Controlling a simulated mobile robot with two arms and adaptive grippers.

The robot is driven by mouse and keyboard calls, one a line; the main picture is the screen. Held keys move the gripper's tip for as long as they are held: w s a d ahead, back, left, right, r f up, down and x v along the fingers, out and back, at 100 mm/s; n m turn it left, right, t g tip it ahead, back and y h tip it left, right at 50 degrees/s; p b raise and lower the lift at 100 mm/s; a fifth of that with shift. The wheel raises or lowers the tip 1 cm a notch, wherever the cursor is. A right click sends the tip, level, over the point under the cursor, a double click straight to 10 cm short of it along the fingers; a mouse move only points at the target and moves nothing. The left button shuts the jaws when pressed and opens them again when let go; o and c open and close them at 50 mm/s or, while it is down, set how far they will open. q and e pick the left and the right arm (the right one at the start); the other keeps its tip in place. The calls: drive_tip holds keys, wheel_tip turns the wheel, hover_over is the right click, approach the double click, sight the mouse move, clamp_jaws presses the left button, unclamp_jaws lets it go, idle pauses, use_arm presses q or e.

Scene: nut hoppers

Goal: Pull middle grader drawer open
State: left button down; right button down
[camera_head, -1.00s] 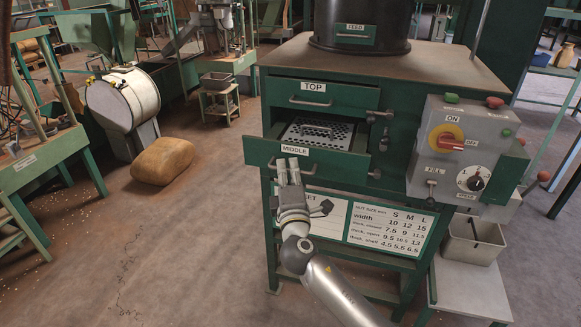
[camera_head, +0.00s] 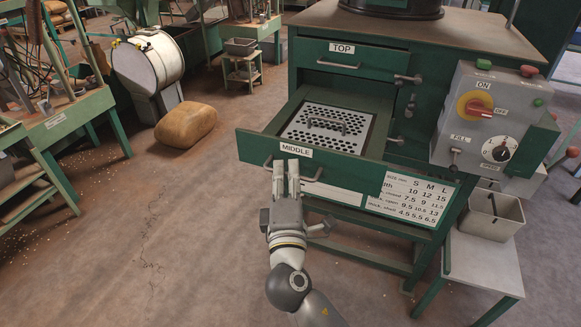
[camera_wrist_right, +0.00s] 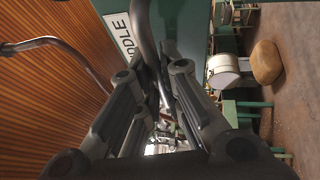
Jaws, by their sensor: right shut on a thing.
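The green middle drawer (camera_head: 372,172), labelled MIDDLE, stands well out of the grader cabinet (camera_head: 440,45). A perforated metal plate (camera_head: 345,140) with a small handle lies inside it. My right gripper (camera_head: 287,172) is at the drawer front, shut on the metal drawer handle (camera_head: 314,178). The gripper hides the handle's middle in the head view. In the right wrist view, the handle bar (camera_wrist_right: 143,35) runs between the fingers (camera_wrist_right: 152,85), beside the MIDDLE label. My left gripper is not in view.
The top drawer (camera_head: 375,65) above is closed. A grey control box (camera_head: 460,135) with knobs is at the right, above a metal bin (camera_head: 492,217). A filled sack (camera_head: 186,125) and a white drum (camera_head: 150,62) stand at the left. The floor before the drawer is clear.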

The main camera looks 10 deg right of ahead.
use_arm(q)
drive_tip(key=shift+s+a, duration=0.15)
use_arm(e)
drive_tip(key=c, duration=1.8)
unclamp_jaws()
drive_tip(key=shift+c, duration=0.2)
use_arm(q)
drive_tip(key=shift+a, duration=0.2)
use_arm(e)
drive_tip(key=shift+s, duration=0.1)
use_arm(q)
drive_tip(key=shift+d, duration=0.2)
use_arm(e)
drive_tip(key=v, duration=1.2)
drive_tip(key=shift+f, duration=0.15)
